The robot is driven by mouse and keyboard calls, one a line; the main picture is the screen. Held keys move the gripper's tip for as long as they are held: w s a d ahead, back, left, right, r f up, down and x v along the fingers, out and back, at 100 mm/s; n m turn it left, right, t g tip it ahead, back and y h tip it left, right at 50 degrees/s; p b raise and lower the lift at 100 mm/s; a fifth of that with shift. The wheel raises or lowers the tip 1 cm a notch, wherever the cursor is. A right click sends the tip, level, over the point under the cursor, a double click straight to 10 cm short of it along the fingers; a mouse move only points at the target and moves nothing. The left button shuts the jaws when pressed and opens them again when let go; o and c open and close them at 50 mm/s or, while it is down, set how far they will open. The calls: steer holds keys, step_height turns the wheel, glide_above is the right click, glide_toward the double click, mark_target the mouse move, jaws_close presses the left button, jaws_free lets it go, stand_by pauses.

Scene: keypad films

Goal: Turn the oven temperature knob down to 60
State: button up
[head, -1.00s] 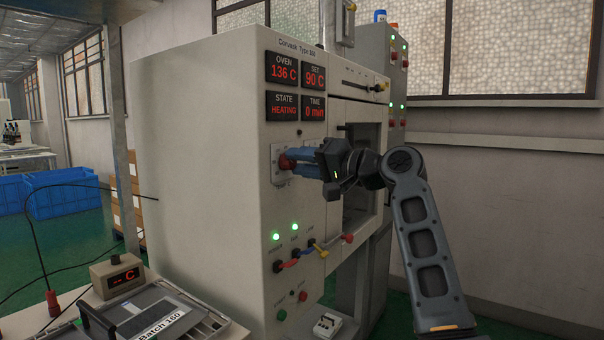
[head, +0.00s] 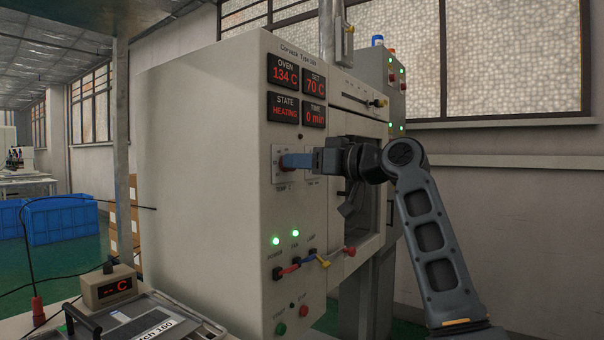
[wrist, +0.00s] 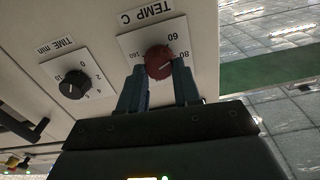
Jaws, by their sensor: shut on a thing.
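The red temperature knob (wrist: 159,62) is on a white plate marked TEMP C (wrist: 127,42), with 60, 80 and 160 legible in the wrist view. My gripper (wrist: 161,76) is shut on the knob, one blue finger on each side. In the head view my gripper (head: 284,160) reaches the oven front (head: 268,205) from the right, and its fingers largely hide the knob. The set display (head: 314,83) reads 70 C. The oven display (head: 286,70) reads 134 C, and the state display (head: 286,107) reads HEATING.
The black time knob (wrist: 74,85) sits beside the temperature plate. A bench with a small readout box (head: 110,288) stands at the lower left.

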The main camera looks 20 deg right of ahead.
steer(key=shift+f+n+b, duration=0.15)
steer(key=shift+n+b, duration=0.5)
steer(key=shift+n, duration=0.45)
steer(key=shift+f+n+b, duration=0.1)
steer(key=shift+n+b, duration=0.5)
steer(key=shift+n, duration=0.5)
steer(key=o, duration=1.1)
steer(key=shift+r, duration=0.15)
steer(key=shift+c, duration=0.2)
steer(key=shift+s, duration=0.15)
steer(key=v, duration=0.7)
steer(key=shift+s+d, duration=0.2)
steer(key=shift+s, duration=0.05)
